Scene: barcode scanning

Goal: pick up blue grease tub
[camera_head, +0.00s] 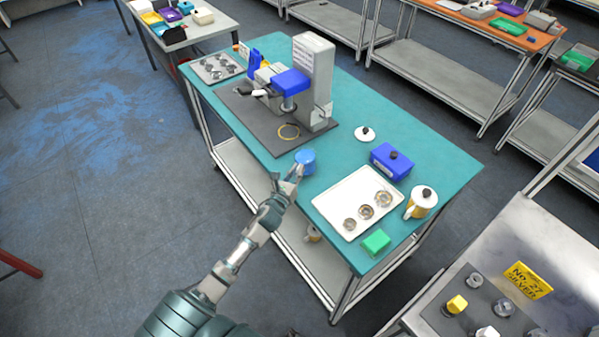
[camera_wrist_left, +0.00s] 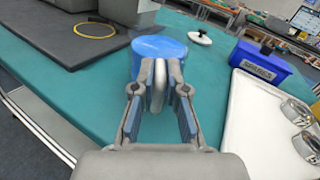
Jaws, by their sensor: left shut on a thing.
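The blue grease tub (camera_head: 306,157) is a short round blue tub near the front edge of the teal table (camera_head: 420,150), between the dark machine mat and the white tray. My left gripper (camera_head: 297,172) reaches it from the front left. In the left wrist view the tub (camera_wrist_left: 160,46) is straight ahead, and the left gripper's fingers (camera_wrist_left: 160,85) are shut on a pale upright part at its near side. The tub's lower near side is partly hidden by the fingers. I cannot tell whether it is lifted off the table. My right gripper is not in view.
A grey press machine (camera_head: 313,75) stands on a dark mat (camera_head: 262,128) behind the tub. A white tray (camera_head: 335,202) with several metal rings lies to the right.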

